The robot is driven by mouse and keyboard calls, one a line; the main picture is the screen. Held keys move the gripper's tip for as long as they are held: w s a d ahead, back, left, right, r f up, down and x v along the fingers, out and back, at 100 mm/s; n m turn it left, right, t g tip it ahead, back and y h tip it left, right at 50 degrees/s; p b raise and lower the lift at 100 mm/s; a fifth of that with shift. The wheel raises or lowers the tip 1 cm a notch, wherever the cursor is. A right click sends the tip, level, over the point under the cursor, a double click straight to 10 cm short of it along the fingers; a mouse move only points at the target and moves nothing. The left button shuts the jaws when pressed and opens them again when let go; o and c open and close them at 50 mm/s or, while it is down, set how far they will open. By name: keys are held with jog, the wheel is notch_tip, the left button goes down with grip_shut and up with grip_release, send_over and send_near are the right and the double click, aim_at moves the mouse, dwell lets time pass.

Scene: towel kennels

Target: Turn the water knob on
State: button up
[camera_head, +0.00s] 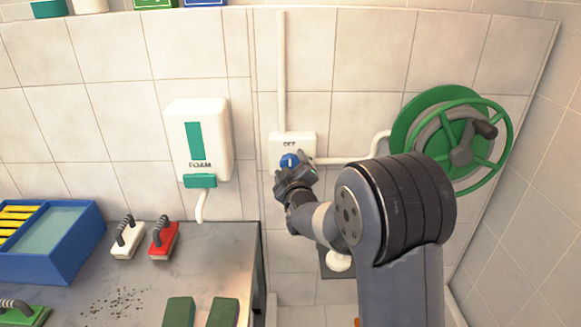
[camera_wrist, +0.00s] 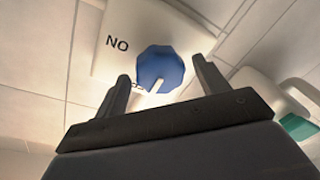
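The blue water knob (camera_head: 289,160) sits on a white wall plate (camera_head: 307,147) marked OFF at its top. A white pointer mark on the knob stands roughly upright, toward OFF. My gripper (camera_head: 288,172) is at the plate, just below and in front of the knob, hiding part of it. In the wrist view the faceted knob (camera_wrist: 160,66) shows between and beyond my two spread fingers (camera_wrist: 162,92). Gaps show on both sides, and the gripper is open and empty. Upside-down lettering on the plate (camera_wrist: 119,22) reads as ON. I cannot tell the exact depth gap to the knob.
A green hose reel (camera_head: 455,140) is on the wall to the right, near my arm. A foam dispenser (camera_head: 199,138) hangs to the left. A grey table (camera_head: 215,245) at lower left holds brushes, a blue bin (camera_head: 75,250) and green sponges.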

jog(key=c, duration=0.9)
jog(key=shift+c, duration=0.2)
jog(key=shift+f+b, duration=0.1)
jog(key=shift+b, duration=0.5)
jog(key=m+b, duration=0.6)
jog(key=b, duration=0.1)
jog(key=m+t+b, duration=0.1)
jog(key=m+b, duration=0.5)
jog(key=b, duration=0.2)
jog(key=shift+f+h, duration=0.15)
jog(key=shift+h, duration=0.25)
jog(key=m+h+b, duration=0.1)
jog(key=m+b, duration=0.1)
jog(key=m, duration=0.5)
jog(key=shift+t+b, duration=0.3)
jog(key=shift+b, duration=0.1)
jog(key=shift+m, duration=0.3)
